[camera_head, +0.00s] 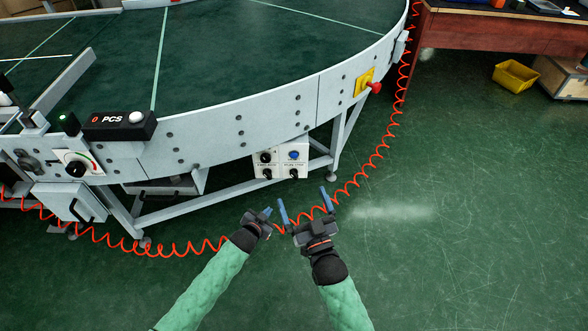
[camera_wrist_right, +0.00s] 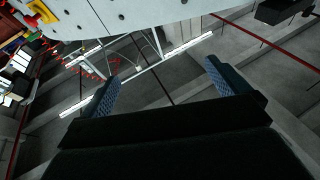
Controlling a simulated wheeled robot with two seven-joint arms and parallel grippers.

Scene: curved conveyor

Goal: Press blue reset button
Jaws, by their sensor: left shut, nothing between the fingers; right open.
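The blue reset button (camera_head: 294,155) is on the upper right of a white control box (camera_head: 281,163) under the conveyor's curved edge. The box also carries several black knobs. My left gripper (camera_head: 262,213) is shut and empty, below and left of the box, apart from it. My right gripper (camera_head: 306,202) is open and empty, below and slightly right of the box, its two blue fingers spread. In the right wrist view the open fingers (camera_wrist_right: 160,82) frame no object between them, and the blue button cannot be made out there.
The curved conveyor (camera_head: 230,113) fills the upper left. A red stop button on a yellow plate (camera_head: 364,81) is on its side. A coiled red hose (camera_head: 350,186) runs around the frame, behind the grippers. A yellow bin (camera_head: 515,75) sits on the floor at right.

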